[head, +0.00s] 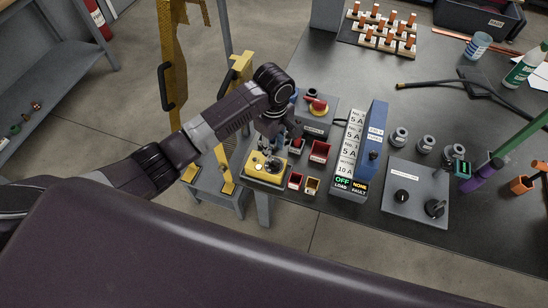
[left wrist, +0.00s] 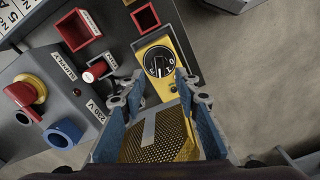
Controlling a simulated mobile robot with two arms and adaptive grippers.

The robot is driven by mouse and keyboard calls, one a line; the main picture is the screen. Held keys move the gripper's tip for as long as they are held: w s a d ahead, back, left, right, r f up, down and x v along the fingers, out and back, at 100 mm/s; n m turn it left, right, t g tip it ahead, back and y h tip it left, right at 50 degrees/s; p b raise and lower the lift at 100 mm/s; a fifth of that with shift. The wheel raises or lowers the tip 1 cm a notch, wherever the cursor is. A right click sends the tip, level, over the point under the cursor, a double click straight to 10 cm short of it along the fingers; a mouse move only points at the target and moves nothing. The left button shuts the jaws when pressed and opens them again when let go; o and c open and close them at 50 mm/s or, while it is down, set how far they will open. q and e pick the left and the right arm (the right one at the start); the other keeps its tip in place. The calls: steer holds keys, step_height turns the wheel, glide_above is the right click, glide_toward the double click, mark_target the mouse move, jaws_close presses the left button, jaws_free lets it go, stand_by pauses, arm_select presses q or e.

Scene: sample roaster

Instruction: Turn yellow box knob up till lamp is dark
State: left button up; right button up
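The yellow box (head: 250,172) sits at the near left edge of the dark table in the head view. In the left wrist view its yellow top (left wrist: 181,50) carries a round black knob (left wrist: 159,62) with a pale pointer line and white marks. My left gripper (head: 271,146) points down over the box, partly hiding the knob. In the left wrist view the blue fingers of my left gripper (left wrist: 160,88) stand apart with nothing held, their tips at either side just short of the knob; contact is unclear. I cannot make out the lamp's state. My right gripper is out of view.
A red mushroom button (head: 317,105) on a grey box and red bins (head: 320,151) stand close beside. A blue-sided unit (head: 372,140) displays OFF LOAD and NONE FAULT. A grey box with black knobs (head: 415,190) lies right. A yellow frame (head: 168,85) stands left.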

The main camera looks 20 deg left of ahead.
mark_target(274, 161)
arm_select(q)
steer(key=shift+w+a, duration=0.15)
steer(key=shift+f+n, duration=0.25)
steer(key=shift+n, duration=0.05)
step_height(274, 161, down, 7)
steer(key=shift+c, duration=0.5)
jaws_close()
